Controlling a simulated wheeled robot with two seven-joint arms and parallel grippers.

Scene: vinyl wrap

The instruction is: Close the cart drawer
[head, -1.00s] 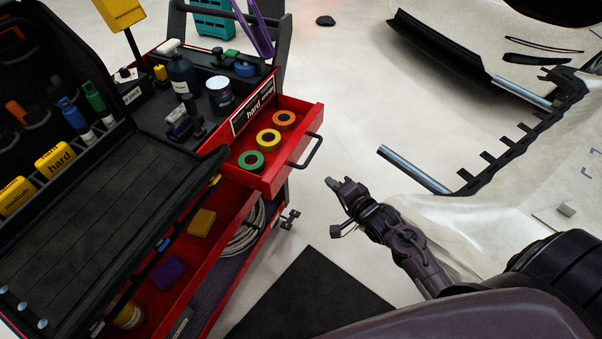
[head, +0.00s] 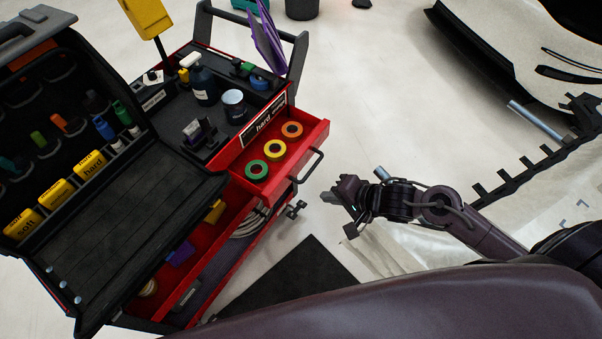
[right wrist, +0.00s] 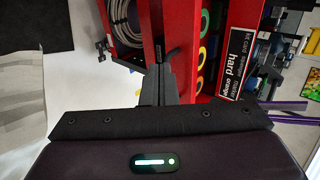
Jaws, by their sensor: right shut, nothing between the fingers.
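The red cart drawer (head: 312,142) stands pulled out on the cart's right side in the head view. It holds rolls of green, yellow and orange tape. Its dark bar handle (head: 309,166) sticks out from its front. The drawer also shows in the right wrist view (right wrist: 188,45), beyond my fingers. My right gripper (head: 336,197) is shut and empty, right of and nearer than the handle in the head view. In the right wrist view its fingertips (right wrist: 157,72) overlap the handle area; I cannot tell if they touch. My left gripper is not in view.
The open black tool case (head: 140,215) lies on the cart's left part. A lower red drawer (head: 215,232) beneath it is also pulled out. A black mat (head: 290,280) lies on the floor. A white car (head: 490,50) stands at the upper right.

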